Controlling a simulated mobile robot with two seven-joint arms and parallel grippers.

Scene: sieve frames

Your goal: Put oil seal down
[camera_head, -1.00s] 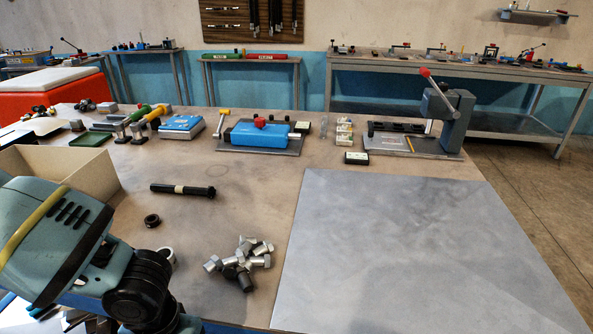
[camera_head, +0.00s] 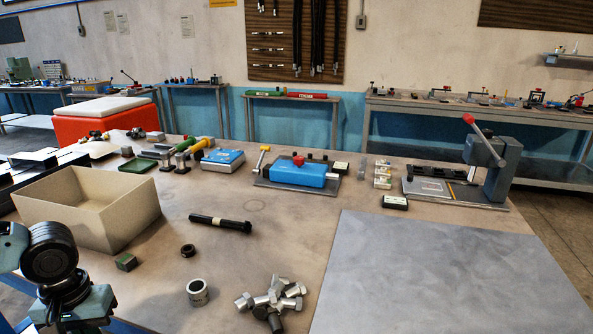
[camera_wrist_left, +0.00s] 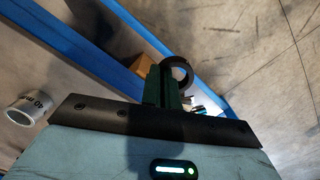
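In the left wrist view a dark ring, which looks like the oil seal (camera_wrist_left: 184,70), stands edge-up at the tips of my left gripper (camera_wrist_left: 169,80). The green fingers are close together and appear shut on its near side. Grey floor and the blue table edge lie behind it. In the head view only part of my left arm shows at the lower left; the gripper itself is outside the picture. A similar small black ring (camera_head: 188,251) lies on the table. My right gripper is in neither view.
A cream box (camera_head: 130,225), a black bolt (camera_head: 220,223) and a pile of metal fittings (camera_head: 270,301) are nearby. The grey mat (camera_head: 440,280) at right is bare.

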